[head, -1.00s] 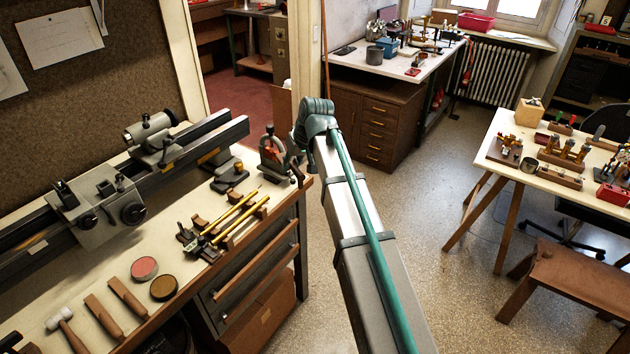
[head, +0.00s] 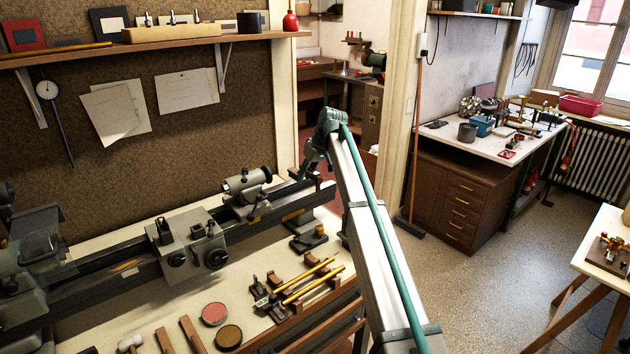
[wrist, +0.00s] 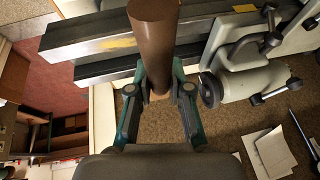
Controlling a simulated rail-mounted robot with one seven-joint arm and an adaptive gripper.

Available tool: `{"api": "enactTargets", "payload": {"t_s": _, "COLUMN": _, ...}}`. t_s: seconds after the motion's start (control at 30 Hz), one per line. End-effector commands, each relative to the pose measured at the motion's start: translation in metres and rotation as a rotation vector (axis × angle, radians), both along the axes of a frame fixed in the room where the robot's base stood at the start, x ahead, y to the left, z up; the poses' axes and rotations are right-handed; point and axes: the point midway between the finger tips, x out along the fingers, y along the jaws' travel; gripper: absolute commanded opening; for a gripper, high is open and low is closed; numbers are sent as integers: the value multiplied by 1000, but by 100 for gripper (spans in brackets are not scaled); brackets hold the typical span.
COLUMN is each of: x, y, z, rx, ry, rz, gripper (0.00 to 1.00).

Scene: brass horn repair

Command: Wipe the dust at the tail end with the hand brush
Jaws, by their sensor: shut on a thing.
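My gripper (wrist: 160,92) is shut on a thick brown cylindrical piece, which I take to be the hand brush (wrist: 154,40). Its bristles do not show. In the head view my gripper (head: 307,170) is at the right, tail end of the lathe bed (head: 285,208), and the brush cannot be made out there. In the wrist view the bed (wrist: 95,45) runs behind the brush, with its end at the left. The gap between brush and bed cannot be judged. No dust can be made out.
The tailstock (head: 246,190) sits on the bed just left of my gripper. Brass tubes on holders (head: 308,280), a red round tin (head: 214,314) and wooden-handled tools lie on the bench in front. A pinboard (head: 170,125) and shelf (head: 150,45) stand behind.

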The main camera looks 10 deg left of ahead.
Motion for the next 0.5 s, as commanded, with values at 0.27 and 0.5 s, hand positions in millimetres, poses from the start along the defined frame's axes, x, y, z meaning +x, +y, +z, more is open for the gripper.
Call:
{"api": "enactTargets", "payload": {"t_s": 0.27, "x": -1, "y": 1, "z": -24, "rx": 0, "ry": 1, "rz": 1, "gripper": 0}}
{"api": "enactTargets", "payload": {"t_s": 0.5, "x": -2, "y": 3, "z": -45, "rx": 0, "ry": 0, "rz": 2, "gripper": 0}}
